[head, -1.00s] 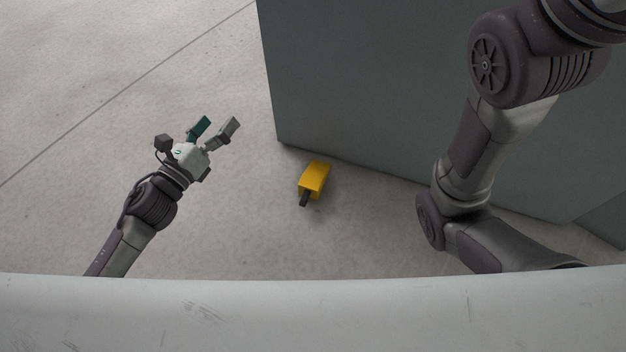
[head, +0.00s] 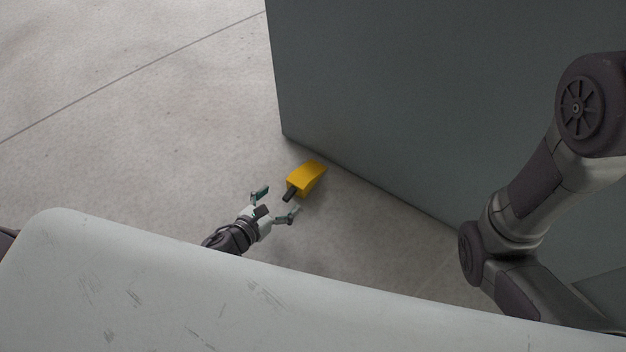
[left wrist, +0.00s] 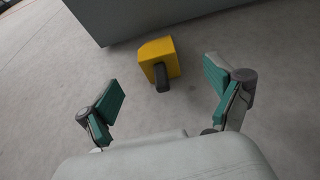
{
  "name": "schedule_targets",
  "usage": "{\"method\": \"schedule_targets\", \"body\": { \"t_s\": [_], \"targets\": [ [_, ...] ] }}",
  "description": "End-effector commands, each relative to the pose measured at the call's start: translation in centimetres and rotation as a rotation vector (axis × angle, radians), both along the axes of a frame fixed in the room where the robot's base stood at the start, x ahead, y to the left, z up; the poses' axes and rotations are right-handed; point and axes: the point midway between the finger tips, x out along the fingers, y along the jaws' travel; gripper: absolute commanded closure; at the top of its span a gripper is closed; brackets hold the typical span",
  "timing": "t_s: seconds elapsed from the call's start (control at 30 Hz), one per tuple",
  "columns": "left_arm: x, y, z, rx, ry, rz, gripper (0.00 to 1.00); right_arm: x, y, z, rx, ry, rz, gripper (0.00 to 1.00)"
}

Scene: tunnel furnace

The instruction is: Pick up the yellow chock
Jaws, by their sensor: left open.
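The yellow chock (head: 308,176) lies on the concrete floor close to the foot of a large grey-green block. Its short dark handle (head: 290,194) points toward my left gripper. My left gripper (head: 276,204) is open and low near the floor, just short of the handle, with nothing between its fingers. In the left wrist view the chock (left wrist: 158,58) and its dark handle (left wrist: 161,79) show ahead, between and beyond the two teal-padded fingers (left wrist: 165,95). My right arm shows at the right of the head view, but its gripper is out of view.
The large grey-green block (head: 430,90) rises right behind the chock, and its near corner stands just left of the chock. The floor (head: 130,130) to the left is clear. A pale scratched surface fills the bottom of the head view.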

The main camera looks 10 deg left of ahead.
Motion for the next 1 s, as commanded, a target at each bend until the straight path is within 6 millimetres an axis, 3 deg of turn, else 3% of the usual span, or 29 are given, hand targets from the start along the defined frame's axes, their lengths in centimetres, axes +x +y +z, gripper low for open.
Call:
{"method": "schedule_targets", "body": {
  "t_s": [0.23, 0.47, 0.8, 1.0],
  "targets": [
    [4.3, -1.5, -2.1, -0.001, -0.003, -0.001, 0.08, 0.0, 0.0, -2.0, 0.000, 0.000, 0.000, 0.60],
    [5.7, -2.0, -2.6, -0.001, -0.001, 0.000, 0.08, 0.0, 0.0, -2.5, 0.000, 0.000, 0.000, 0.60],
    [9.8, -3.0, -4.3, -0.001, -0.002, -0.001, 0.08, -0.1, 0.0, -5.0, -0.001, -0.001, 0.000, 0.60],
    [10.1, -3.1, -4.2, -0.002, 0.001, 0.000, 0.08, -0.1, 0.0, -4.9, -0.001, -0.001, 0.000, 0.60]
  ]
}}
